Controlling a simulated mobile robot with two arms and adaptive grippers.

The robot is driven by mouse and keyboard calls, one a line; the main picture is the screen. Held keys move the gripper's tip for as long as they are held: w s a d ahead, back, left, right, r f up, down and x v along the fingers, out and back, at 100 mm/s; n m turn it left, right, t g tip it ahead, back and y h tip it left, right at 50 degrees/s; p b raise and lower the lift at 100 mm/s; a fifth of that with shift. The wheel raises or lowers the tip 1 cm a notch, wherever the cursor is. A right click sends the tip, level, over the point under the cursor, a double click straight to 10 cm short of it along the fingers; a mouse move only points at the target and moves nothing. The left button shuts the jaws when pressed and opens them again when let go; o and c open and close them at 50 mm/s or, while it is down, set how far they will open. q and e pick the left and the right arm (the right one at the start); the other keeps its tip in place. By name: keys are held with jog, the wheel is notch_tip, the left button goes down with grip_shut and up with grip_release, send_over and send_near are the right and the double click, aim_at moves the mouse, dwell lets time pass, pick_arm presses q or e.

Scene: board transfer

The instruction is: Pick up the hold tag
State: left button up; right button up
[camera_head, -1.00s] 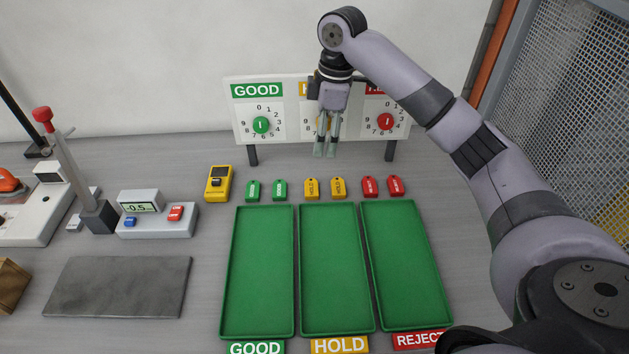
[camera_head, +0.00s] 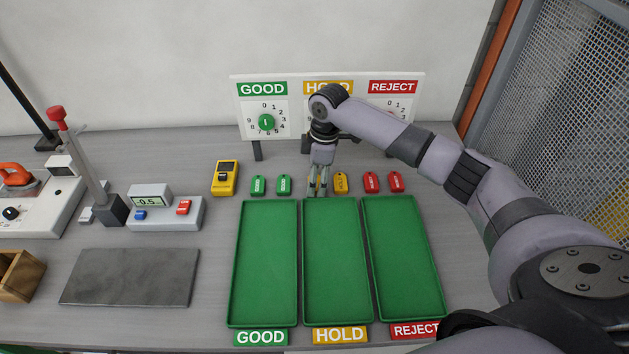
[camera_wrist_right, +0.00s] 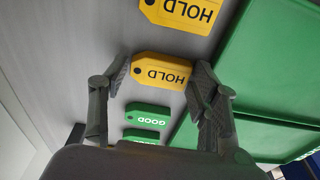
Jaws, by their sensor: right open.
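Two yellow hold tags lie on the bench behind the green trays. In the head view the right-hand hold tag (camera_head: 341,183) shows clear, and the left-hand one is mostly hidden behind my right gripper (camera_head: 318,191). In the right wrist view the left-hand hold tag (camera_wrist_right: 161,71) lies between the open fingers of my right gripper (camera_wrist_right: 161,80), near both fingertips. I cannot tell whether the fingers touch it. The other hold tag (camera_wrist_right: 183,14) is at the top of that view, outside the fingers. My left gripper is not in view.
Two green tags (camera_head: 284,185) lie to the left and two red tags (camera_head: 371,182) to the right. The hold tray (camera_head: 338,316) is empty in front. A yellow meter (camera_head: 225,178) stands left of the tags. The dial board (camera_head: 245,105) rises behind.

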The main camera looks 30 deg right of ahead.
jog(key=shift+f, duration=0.1)
jog(key=c, duration=0.5)
jog(key=shift+c, duration=0.2)
